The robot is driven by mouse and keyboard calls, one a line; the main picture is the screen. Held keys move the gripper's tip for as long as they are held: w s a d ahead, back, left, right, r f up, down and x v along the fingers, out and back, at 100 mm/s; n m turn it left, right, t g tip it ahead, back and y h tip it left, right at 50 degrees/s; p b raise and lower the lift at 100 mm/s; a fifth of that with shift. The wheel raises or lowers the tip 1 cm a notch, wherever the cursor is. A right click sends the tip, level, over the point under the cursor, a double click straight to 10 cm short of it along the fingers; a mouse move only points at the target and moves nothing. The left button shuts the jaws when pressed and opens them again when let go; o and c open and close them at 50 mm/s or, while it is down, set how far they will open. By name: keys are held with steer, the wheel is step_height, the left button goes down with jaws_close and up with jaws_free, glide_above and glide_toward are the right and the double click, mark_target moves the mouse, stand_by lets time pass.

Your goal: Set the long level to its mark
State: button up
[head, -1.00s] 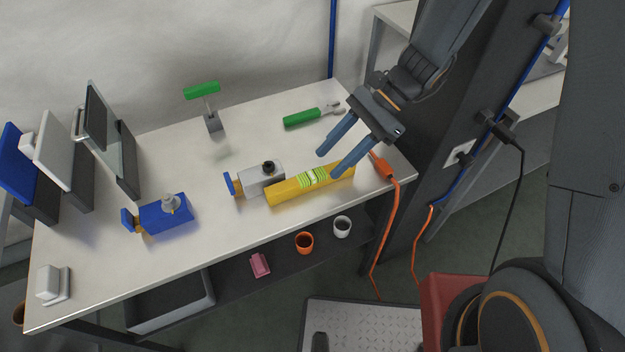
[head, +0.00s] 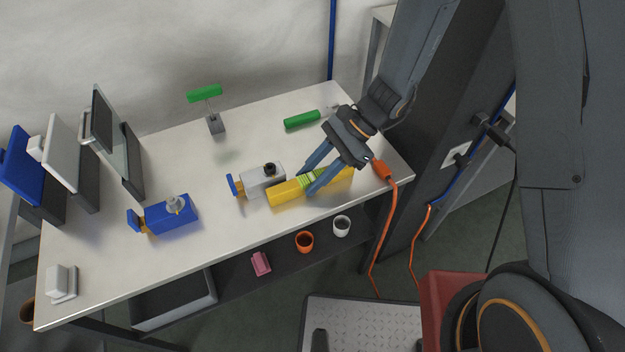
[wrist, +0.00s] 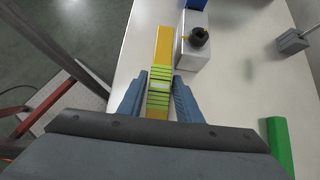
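The long level is a yellow bar (head: 285,193) with a green striped band at its middle. It lies flat near the front edge of the bench. In the wrist view the level (wrist: 163,45) runs away from me, its striped band between my fingers. My gripper (head: 311,181) is over the level with its fingers spread, one on each side. In the wrist view my gripper (wrist: 159,78) looks open, and I cannot tell whether either finger touches the bar. The near end of the level is hidden behind my gripper in that view. I cannot make out a mark.
A grey-white block with a black knob (head: 262,181) stands close beside the level. A blue block (head: 170,215) is further left. A green-handled tool (head: 302,120) lies behind my gripper. An orange plug and cable (head: 381,170) hang at the right edge.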

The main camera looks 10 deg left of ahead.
jaws_close()
steer(key=shift+r, duration=0.1)
